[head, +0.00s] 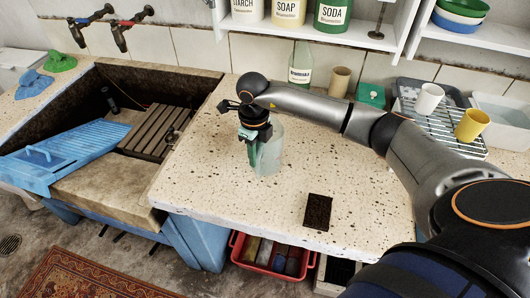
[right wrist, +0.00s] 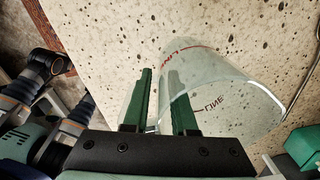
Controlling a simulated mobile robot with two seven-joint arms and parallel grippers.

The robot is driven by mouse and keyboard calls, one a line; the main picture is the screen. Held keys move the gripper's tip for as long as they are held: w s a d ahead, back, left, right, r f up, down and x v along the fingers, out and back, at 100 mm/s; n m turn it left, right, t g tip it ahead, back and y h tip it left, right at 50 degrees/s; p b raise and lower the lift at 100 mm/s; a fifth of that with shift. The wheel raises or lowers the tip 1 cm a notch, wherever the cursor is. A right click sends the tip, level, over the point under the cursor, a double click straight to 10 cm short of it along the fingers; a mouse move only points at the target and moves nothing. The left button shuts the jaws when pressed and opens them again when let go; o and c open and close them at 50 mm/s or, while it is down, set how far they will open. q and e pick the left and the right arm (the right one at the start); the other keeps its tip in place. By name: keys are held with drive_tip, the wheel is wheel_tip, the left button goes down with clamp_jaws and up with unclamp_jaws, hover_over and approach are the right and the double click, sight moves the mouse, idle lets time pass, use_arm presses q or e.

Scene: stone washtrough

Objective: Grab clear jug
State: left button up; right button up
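The clear jug (head: 268,155) stands upright on the speckled stone counter, near its left part by the trough. In the right wrist view the jug (right wrist: 225,105) is see-through, with red marks and dark lettering on its wall. My right gripper (head: 252,145) reaches down at the jug's left side from above and partly covers it. In the right wrist view its two green fingers (right wrist: 162,105) stand apart, the right one overlapping the jug's near wall. Whether they touch the glass or its handle is unclear. My left gripper is not in view.
A dark brown block (head: 318,212) lies on the counter at the front. A green bottle (head: 300,68) and tan cup (head: 340,81) stand behind my arm. White (head: 429,98) and yellow (head: 472,125) mugs sit on a rack at right. The stone trough (head: 88,185) is left.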

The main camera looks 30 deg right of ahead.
clamp_jaws()
idle(1.1)
